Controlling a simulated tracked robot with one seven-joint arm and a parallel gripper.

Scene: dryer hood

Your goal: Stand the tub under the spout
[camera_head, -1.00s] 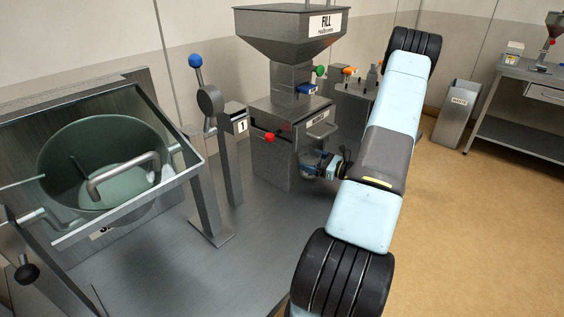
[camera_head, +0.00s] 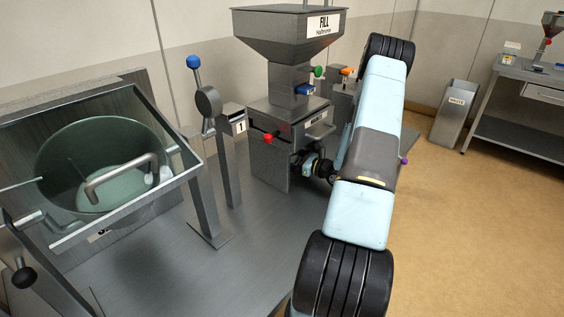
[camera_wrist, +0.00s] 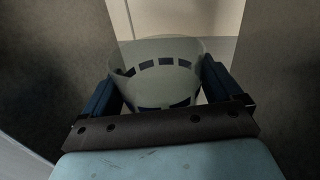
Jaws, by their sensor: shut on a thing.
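In the wrist view a pale, round, open-topped tub (camera_wrist: 157,55) with a ring of dark patches stands between the two blue fingers of my gripper (camera_wrist: 160,92). The fingers are shut on its sides. In the head view my gripper (camera_head: 302,163) is at the right side of the filling machine's grey lower housing (camera_head: 268,165), low and close to it. The tub is hardly seen there, hidden by the gripper and housing. The machine has a hopper (camera_head: 262,36) labelled FILL on top. I cannot make out the spout in either view.
Dark grey walls (camera_wrist: 40,75) flank the tub in the wrist view, with a lighter gap between. A post with a blue-knobbed lever (camera_head: 193,62) and a drum (camera_head: 100,160) behind a clear hood stand left. A grey waste bin (camera_head: 450,112) stands right on open floor.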

